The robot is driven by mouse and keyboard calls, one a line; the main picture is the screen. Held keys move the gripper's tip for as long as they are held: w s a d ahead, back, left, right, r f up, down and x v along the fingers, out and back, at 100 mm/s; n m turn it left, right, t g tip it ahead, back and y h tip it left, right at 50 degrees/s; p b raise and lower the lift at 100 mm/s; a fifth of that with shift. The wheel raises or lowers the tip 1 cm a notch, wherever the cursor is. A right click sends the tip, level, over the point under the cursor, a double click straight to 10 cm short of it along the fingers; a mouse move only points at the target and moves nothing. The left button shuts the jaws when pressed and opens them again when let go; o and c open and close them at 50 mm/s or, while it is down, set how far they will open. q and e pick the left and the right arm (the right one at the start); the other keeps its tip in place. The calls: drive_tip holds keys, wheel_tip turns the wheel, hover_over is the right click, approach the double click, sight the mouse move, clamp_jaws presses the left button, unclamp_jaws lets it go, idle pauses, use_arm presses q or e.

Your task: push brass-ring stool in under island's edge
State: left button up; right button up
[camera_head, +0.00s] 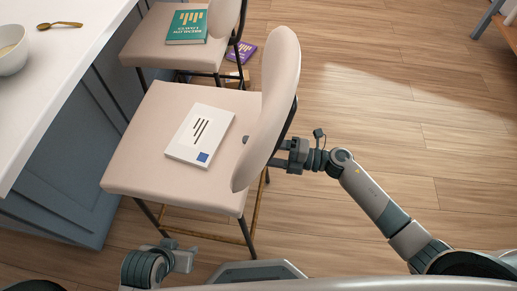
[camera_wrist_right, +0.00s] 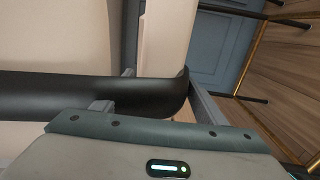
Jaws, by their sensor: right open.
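The near stool has a beige seat (camera_head: 128,180), a curved beige backrest (camera_head: 272,105) and dark legs. A brass footrest bar (camera_head: 257,208) shows low between its legs. Its left seat edge is close beside the white-topped island (camera_head: 70,62); the overlap is hard to judge. A white book (camera_head: 200,133) lies on the seat. My right gripper (camera_head: 276,154) is open at the outer side of the backrest. In the right wrist view its fingers (camera_wrist_right: 155,104) are on either side of a dark bar (camera_wrist_right: 60,95). My left gripper (camera_head: 182,248) is low in front of the stool, its jaws unclear.
A second beige stool (camera_head: 150,45) stands behind, with a green book (camera_head: 187,26) on it. A purple book (camera_head: 241,51) lies low beside it. A bowl (camera_head: 12,50) and a spoon (camera_head: 60,25) are on the island. The wooden floor (camera_head: 400,110) at right is mostly clear.

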drive_tip(key=shift+a+r, duration=0.1)
drive_tip(key=shift+a, duration=0.1)
drive_tip(key=c, duration=1.7)
drive_tip(key=shift+s+a, duration=0.1)
clamp_jaws()
